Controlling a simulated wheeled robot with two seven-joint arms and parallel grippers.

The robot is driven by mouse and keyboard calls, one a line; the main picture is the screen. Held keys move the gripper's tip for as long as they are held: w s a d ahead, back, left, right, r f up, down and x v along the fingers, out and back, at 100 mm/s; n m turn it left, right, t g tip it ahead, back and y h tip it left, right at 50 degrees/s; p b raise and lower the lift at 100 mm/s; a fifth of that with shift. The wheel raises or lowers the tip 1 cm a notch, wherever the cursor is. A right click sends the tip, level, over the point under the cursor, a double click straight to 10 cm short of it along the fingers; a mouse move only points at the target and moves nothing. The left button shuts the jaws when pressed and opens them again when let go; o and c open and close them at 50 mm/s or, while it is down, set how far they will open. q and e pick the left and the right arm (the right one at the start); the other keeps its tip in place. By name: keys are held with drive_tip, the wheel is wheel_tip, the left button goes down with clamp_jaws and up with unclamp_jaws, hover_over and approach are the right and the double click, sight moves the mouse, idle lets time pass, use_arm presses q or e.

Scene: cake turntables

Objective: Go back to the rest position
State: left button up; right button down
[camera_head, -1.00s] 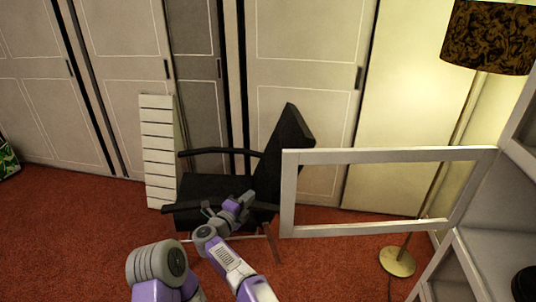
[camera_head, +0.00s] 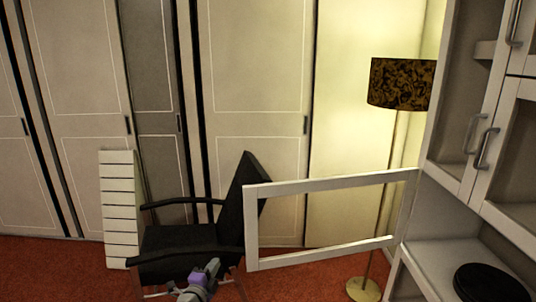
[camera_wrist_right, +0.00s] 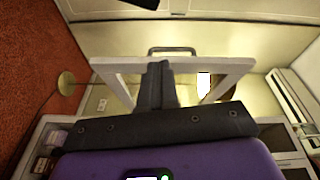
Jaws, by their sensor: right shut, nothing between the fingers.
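My right gripper (camera_head: 213,266) shows at the bottom of the head view, purple and grey, in front of the black chair. In the right wrist view its dark fingers (camera_wrist_right: 158,70) are together with nothing between them. Behind them in that view is the white frame of an open cabinet door (camera_wrist_right: 110,74). The fingers overlap the door frame there; I cannot tell how far apart they are. Most of the right arm is below the head view. My left gripper is not in view.
The open door (camera_head: 250,228) stands out from the white cabinet (camera_head: 436,268) at right. A black chair (camera_head: 175,238), a floor lamp (camera_head: 402,85) and a white slatted panel (camera_head: 118,210) stand before the wardrobes (camera_head: 255,75). Red carpet (camera_head: 50,270) is clear at left.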

drive_tip(key=d+f+n+g+y, duration=0.2)
drive_tip(key=d+f+n+y, duration=0.35)
drive_tip(key=f, duration=0.55)
drive_tip(key=s+d+f+n+g+y, duration=0.1)
drive_tip(key=s+d+f+n+g, duration=0.1)
drive_tip(key=s+d+f+n, duration=0.35)
drive_tip(key=s+d+f+n+g, duration=0.2)
drive_tip(key=s+d+f+g, duration=0.15)
drive_tip(key=d+f, duration=0.35)
drive_tip(key=s+d+f+n+g+y, duration=0.1)
drive_tip(key=s+d+f+g, duration=0.2)
drive_tip(key=s, duration=0.5)
drive_tip(key=s+d+f+n+g, duration=0.1)
drive_tip(key=s+d+f, duration=0.2)
drive_tip(key=s+f, duration=0.35)
drive_tip(key=s+d+r+g, duration=0.1)
drive_tip(key=s+g, duration=0.1)
drive_tip(key=s, duration=0.8)
drive_tip(key=s+d+r+n+g+y, duration=0.1)
drive_tip(key=s+d+g, duration=0.1)
drive_tip(key=s, duration=0.8)
drive_tip(key=shift+s+d+r+g, duration=0.2)
drive_tip(key=shift+d+r+g, duration=0.05)
drive_tip(key=shift+g, duration=0.4)
drive_tip(key=shift+d, duration=0.15)
